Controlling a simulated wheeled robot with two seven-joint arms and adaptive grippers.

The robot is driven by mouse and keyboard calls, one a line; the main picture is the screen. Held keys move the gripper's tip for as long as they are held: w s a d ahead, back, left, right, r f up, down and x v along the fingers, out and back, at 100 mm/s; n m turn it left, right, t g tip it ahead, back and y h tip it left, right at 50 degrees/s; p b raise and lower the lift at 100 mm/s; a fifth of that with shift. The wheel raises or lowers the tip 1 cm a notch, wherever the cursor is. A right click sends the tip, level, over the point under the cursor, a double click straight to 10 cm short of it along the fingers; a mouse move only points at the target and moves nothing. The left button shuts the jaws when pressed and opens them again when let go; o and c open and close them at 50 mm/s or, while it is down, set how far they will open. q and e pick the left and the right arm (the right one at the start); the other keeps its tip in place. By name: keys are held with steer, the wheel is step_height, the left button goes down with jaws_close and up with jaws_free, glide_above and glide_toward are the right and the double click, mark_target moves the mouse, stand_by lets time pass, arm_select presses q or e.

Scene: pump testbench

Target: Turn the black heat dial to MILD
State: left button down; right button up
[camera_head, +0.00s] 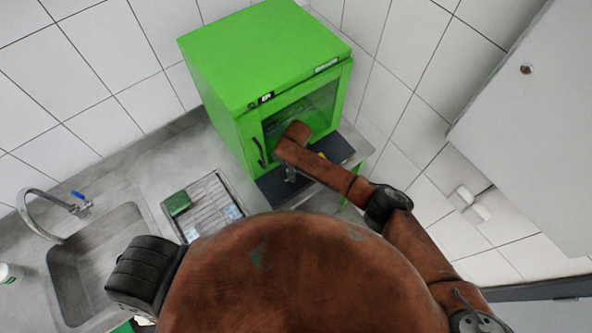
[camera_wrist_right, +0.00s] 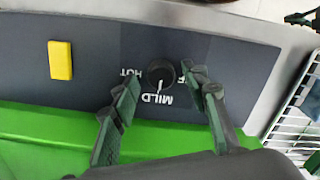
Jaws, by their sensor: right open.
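The black heat dial (camera_wrist_right: 160,74) sits on the dark control panel (camera_wrist_right: 98,38) in the right wrist view. Its white mark points down towards the MILD label. HOT is printed to its left; the label on its right is mostly hidden by a finger. My right gripper (camera_wrist_right: 168,98) is open, with a finger on each side of the dial; I cannot tell whether either touches it. In the head view, my right gripper (camera_head: 290,174) is over the panel in front of the green cabinet (camera_head: 262,55). The dial cannot be made out there. My left gripper is not in view.
A yellow switch (camera_wrist_right: 60,60) is on the panel, left of the dial. A drying rack (camera_head: 210,203) with a green item (camera_head: 178,203) stands beside the cabinet. A sink (camera_head: 95,265) and tap (camera_head: 45,215) are at the left. A tiled wall is behind.

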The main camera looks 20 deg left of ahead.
mark_target(297, 173)
steer(key=shift+r, duration=0.1)
step_height(297, 173, up, 12)
stand_by(0.5)
stand_by(0.5)
